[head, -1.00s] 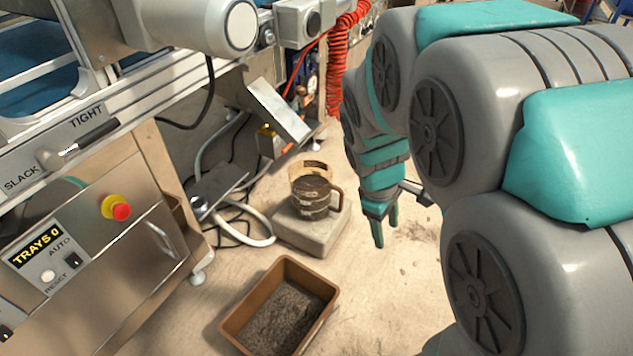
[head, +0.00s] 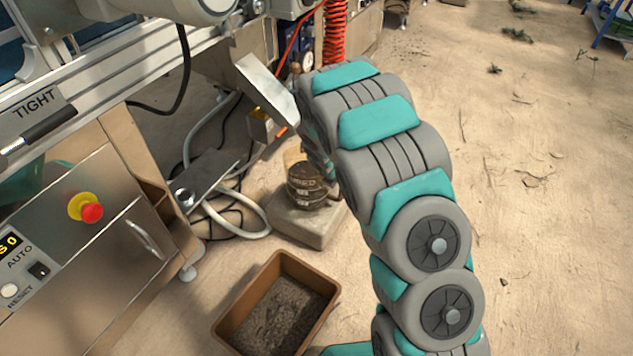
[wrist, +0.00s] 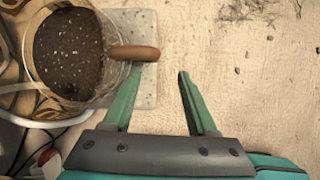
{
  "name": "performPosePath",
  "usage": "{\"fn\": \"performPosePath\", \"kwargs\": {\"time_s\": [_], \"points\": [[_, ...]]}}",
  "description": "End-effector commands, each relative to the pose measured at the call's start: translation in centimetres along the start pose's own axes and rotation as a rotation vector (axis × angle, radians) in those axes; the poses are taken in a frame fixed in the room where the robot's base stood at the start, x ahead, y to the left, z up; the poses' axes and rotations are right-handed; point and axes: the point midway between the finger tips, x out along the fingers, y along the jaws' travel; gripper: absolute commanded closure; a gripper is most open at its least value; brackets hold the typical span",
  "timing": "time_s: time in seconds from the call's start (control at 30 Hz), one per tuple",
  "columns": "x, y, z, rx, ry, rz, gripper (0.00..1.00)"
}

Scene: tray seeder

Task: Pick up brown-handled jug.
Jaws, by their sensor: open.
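The brown-handled jug (head: 305,186) stands on a pale stone block (head: 300,222), partly hidden behind my arm in the head view. In the wrist view the jug (wrist: 68,52) is seen from above, clear-walled and holding dark, speckled soil. Its brown handle (wrist: 134,53) points right, over the block (wrist: 146,88). My gripper (wrist: 154,80) is open and empty in the wrist view. Its left finger is just below the handle and its right finger is over bare floor to the right. Whether the left finger touches the jug cannot be told. In the head view my gripper is hidden behind my arm.
A brown bin of soil (head: 233,322) stands on the floor in front of the block. A steel machine (head: 110,235) with a red button fills the left. A pale hose (head: 240,232) and dark cables lie left of the block. The floor to the right is largely clear.

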Motion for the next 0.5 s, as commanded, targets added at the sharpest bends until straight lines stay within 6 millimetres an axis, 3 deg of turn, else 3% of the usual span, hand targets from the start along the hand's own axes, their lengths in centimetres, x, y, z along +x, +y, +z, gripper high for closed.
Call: {"fn": "performPosePath", "kwargs": {"time_s": [0.13,0.5], "points": [[1.3,1.0,-0.5,-0.063,0.001,0.019,0.42],[4.2,1.1,-0.5,-0.071,0.001,0.02,0.42]]}}
